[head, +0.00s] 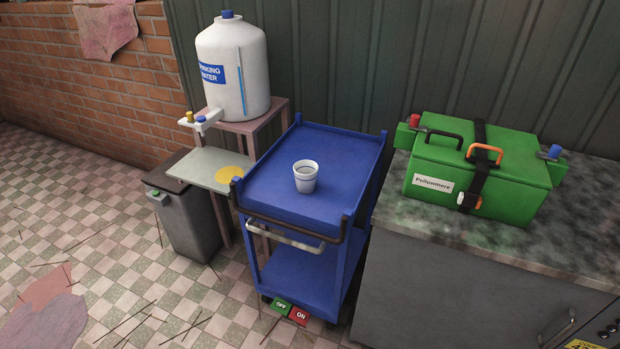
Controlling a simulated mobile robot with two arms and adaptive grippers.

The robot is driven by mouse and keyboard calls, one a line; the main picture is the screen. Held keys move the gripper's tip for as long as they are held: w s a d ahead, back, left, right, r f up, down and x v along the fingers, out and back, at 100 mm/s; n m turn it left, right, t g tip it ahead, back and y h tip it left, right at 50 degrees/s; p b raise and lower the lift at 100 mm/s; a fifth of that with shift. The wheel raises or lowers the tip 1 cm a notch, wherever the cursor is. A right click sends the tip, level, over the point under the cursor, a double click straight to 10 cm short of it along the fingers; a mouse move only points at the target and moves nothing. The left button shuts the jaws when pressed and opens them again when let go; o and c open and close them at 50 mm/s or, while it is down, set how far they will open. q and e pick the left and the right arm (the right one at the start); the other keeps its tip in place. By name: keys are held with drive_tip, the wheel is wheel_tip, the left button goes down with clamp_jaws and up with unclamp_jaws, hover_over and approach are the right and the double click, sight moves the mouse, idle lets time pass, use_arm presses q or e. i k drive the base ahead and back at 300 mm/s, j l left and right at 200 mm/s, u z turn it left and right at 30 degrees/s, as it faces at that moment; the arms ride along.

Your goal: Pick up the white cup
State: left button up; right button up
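The white cup (306,178) stands upright on the top shelf of a blue cart (340,151), near the middle of the shelf. Its mouth faces up and shows a dark band or dark contents inside; I cannot tell which. Nothing touches it except the shelf. Neither of my grippers shows in the head view.
A white water tank (232,75) stands behind left on a small table, with taps over a grey shelf (208,163). A dark bin (182,215) is at left. A green box (480,165) sits on the counter (440,220) at right. Thin sticks litter the tiled floor.

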sight(305, 172)
drive_tip(key=i+j+z, duration=0.2)
drive_tip(key=i+j, duration=0.15)
drive_tip(key=i+j+z, duration=0.2)
drive_tip(key=i+j, duration=0.15)
drive_tip(key=j, duration=0.25)
